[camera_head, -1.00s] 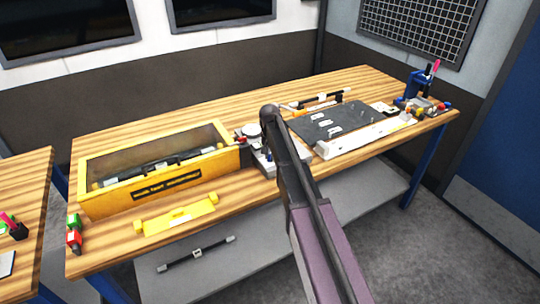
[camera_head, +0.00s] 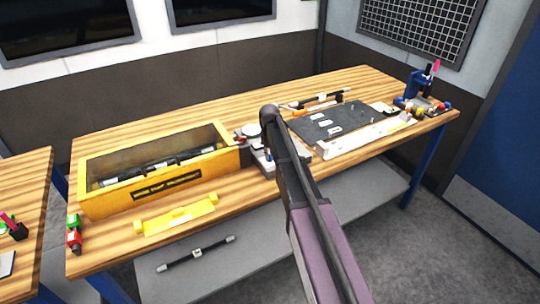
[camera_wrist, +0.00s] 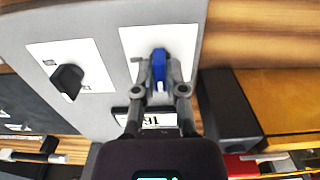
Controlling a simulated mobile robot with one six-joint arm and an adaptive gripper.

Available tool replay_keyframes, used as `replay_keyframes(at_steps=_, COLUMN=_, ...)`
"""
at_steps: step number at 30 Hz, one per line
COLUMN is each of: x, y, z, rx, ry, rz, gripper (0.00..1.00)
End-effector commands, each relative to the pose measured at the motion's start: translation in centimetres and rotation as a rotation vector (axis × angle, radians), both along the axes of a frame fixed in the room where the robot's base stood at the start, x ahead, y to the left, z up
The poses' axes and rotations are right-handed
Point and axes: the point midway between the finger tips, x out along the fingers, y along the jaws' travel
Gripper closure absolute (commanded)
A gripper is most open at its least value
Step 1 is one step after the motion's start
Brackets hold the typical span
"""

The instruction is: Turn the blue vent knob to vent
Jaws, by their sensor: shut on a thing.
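The blue vent knob (camera_wrist: 159,68) is on a white plate on a grey panel (camera_wrist: 110,14) in the wrist view. My gripper (camera_wrist: 160,78) is shut on the knob, with one fingertip on each side. The knob's long axis runs about up and down in that view. The plate's markings are mostly hidden by the fingers. In the head view my arm hides the gripper and knob; part of the grey unit (camera_head: 262,163) shows beside it.
A black knob (camera_wrist: 68,80) sits on a second white plate to the left. A long yellow box (camera_head: 110,199) with a dark bar inside stands left of the grey unit. A yellow bracket (camera_head: 178,217) lies in front. A dark mat (camera_head: 345,112) lies to the right.

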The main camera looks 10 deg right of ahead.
Motion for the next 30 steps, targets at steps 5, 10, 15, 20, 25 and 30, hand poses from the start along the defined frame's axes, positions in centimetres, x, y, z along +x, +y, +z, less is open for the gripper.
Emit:
replay_keyframes(at_steps=5, x=-0.09, y=0.00, z=-0.04, rx=0.001, ry=0.001, rz=0.003, gripper=1.00)
replay_keyframes(at_steps=10, x=-0.11, y=0.01, z=-0.04, rx=0.000, ry=0.002, rz=0.002, gripper=1.00)
replay_keyframes(at_steps=15, x=-0.09, y=0.00, z=-0.03, rx=0.000, ry=0.001, rz=0.002, gripper=0.50)
replay_keyframes(at_steps=20, x=-0.04, y=0.01, z=-0.02, rx=0.000, ry=0.001, rz=0.002, gripper=0.50)
replay_keyframes(at_steps=25, x=-0.03, y=0.01, z=-0.01, rx=0.000, ry=0.000, rz=0.000, gripper=0.50)
replay_keyframes(at_steps=30, x=-0.02, y=0.00, z=-0.01, rx=0.000, ry=0.000, rz=-0.017, gripper=0.50)
